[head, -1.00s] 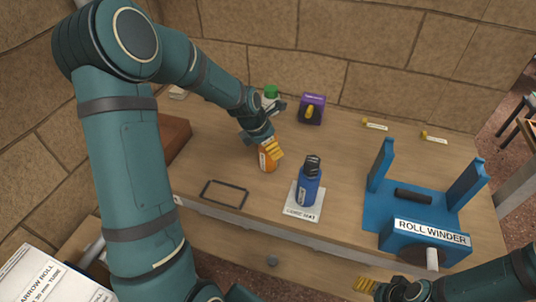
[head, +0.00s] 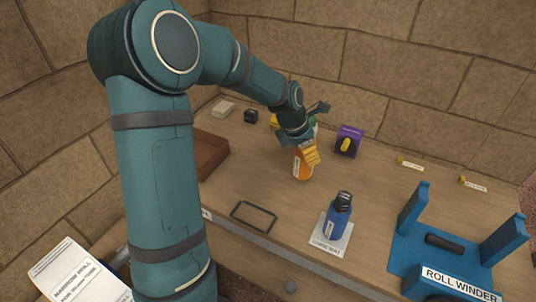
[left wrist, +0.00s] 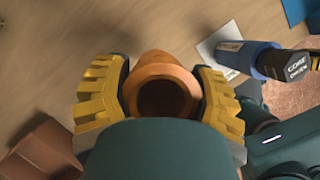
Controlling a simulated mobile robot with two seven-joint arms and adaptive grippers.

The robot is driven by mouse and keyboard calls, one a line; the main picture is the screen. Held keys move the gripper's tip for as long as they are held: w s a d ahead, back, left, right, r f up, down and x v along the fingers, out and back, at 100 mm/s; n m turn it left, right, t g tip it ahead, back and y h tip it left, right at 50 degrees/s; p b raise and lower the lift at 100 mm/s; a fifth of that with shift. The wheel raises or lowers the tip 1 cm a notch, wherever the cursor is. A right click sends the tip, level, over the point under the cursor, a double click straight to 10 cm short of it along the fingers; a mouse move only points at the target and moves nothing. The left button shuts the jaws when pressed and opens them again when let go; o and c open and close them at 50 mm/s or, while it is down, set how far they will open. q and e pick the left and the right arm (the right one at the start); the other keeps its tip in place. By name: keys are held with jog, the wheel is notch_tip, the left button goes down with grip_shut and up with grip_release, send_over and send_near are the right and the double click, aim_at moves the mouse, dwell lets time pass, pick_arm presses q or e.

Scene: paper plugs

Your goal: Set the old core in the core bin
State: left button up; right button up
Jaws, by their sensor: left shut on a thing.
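My left gripper (head: 309,153) is shut on an orange, round-sided object (head: 302,168) with a white label. In the left wrist view the orange object (left wrist: 160,68) sits between the yellow fingers and shows a dark round opening. I cannot tell whether it clears the table. A dark cylinder (head: 445,243) lies in the blue roll winder (head: 410,262); I cannot tell whether it is the old core. No bin marked for cores can be made out. A brown open box (head: 212,155) stands at the left, partly behind my arm. My right gripper is out of view.
A dark rectangular outline (head: 253,216) lies near the front edge. A purple box (head: 348,141) stands at the back; a green-topped thing is mostly hidden behind my gripper.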

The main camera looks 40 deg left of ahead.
pick_arm(q)
jog(key=s+a+n+y, duration=0.1)
jog(key=s+a+n, duration=0.25)
jog(key=a, duration=0.85)
jog(key=s+a+n+y, duration=0.1)
jog(key=s+a+n, duration=0.25)
jog(key=a, duration=0.85)
jog(key=s+a+n+y, duration=0.15)
jog(key=s+a, duration=0.35)
jog(key=a, duration=0.7)
jog(key=shift+n, duration=0.25)
jog(key=f, duration=0.3)
jog(key=f+b, duration=0.1)
jog(key=f, duration=0.2)
jog(key=f+b, duration=0.1)
jog(key=f, duration=0.1)
jog(key=shift+w+f, duration=0.3)
jog(key=shift+f, duration=0.1)
jog(key=shift+d+f, duration=0.1)
jog(key=o, duration=1.2)
